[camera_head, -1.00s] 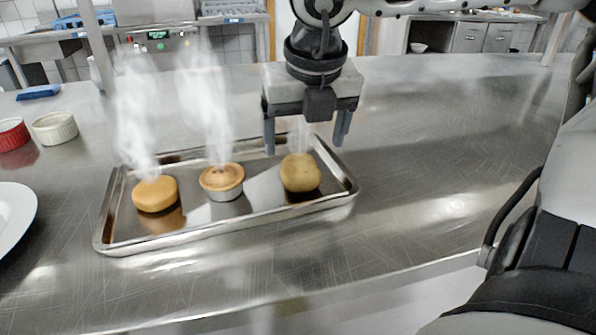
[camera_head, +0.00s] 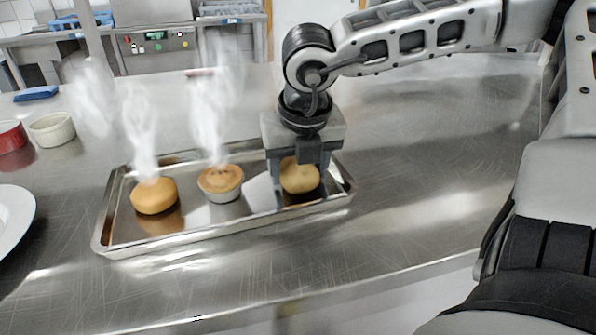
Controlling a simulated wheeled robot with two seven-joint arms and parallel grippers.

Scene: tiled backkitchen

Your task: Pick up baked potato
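The baked potato (camera_head: 299,178), a round yellow-brown lump, sits at the right end of a shiny metal tray (camera_head: 228,224). My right gripper (camera_head: 299,184) points down over it, with one finger against its left side and one against its right. The fingers stand closer together than before and look shut on it. The potato still appears to rest on the tray; the gripper hides its top. My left gripper is not in view.
A pie in a metal tin (camera_head: 221,183) sits mid-tray and a round golden item (camera_head: 154,196) at the left, both steaming. A white plate (camera_head: 14,220), white ramekin (camera_head: 52,129) and red ramekin (camera_head: 11,136) stand at left. The counter (camera_head: 430,190) right of the tray is clear.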

